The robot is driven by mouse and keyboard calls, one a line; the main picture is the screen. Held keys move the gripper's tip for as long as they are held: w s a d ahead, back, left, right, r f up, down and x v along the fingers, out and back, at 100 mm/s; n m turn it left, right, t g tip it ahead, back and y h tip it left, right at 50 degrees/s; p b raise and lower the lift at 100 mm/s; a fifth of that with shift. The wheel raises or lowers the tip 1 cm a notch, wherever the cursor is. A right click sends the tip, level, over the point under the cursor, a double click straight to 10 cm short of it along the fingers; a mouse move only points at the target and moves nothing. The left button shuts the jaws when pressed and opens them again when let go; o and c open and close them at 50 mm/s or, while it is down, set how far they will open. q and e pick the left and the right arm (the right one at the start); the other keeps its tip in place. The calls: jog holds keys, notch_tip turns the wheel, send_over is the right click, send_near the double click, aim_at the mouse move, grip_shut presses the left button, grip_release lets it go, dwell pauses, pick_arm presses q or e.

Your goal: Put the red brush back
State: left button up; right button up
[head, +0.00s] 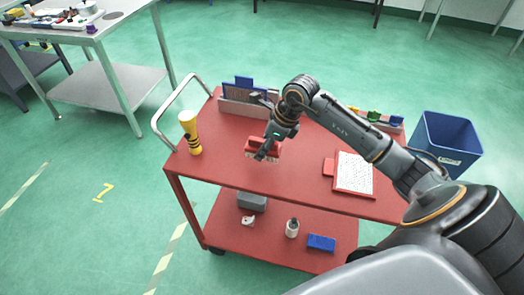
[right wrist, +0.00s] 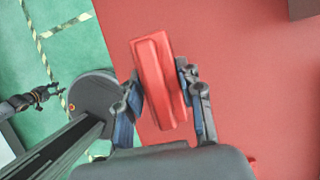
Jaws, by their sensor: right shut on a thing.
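The red brush (head: 260,146) is in my right gripper (head: 264,153) over the red cart top, near its middle left. In the right wrist view its long red body (right wrist: 160,80) lies between the two fingers of my right gripper (right wrist: 160,97), which are shut on it from both sides. I cannot tell whether the brush touches the cart top. A dark gripper-like part at the left of the right wrist view looks like my left gripper (right wrist: 38,98). It is too small to tell its jaws, and the head view does not show it.
A blue bin (head: 447,140) stands right. The front of the cart top has free room.

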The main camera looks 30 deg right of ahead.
aim_at(263, 162)
jog(key=shift+w+d+f, duration=0.2)
jog(key=shift+w+f, duration=0.25)
jog(key=shift+f, duration=0.1)
jog(key=shift+w+d+f, duration=0.2)
jog(key=shift+w+f, duration=0.2)
jog(key=shift+f, duration=0.1)
notch_tip(263, 162, down, 3)
jog(key=shift+p, duration=0.7)
pick_arm(q)
jog(key=shift+s+a+r, duration=0.35)
jog(key=shift+s+r, duration=0.15)
jog(key=shift+r, duration=0.25)
pick_arm(e)
jog(key=shift+f, duration=0.1)
jog(key=shift+f, duration=0.15)
jog(key=o, duration=1.1)
pick_arm(q)
jog(key=shift+f, duration=0.15)
pick_arm(e)
jog(key=shift+o, duration=0.2)
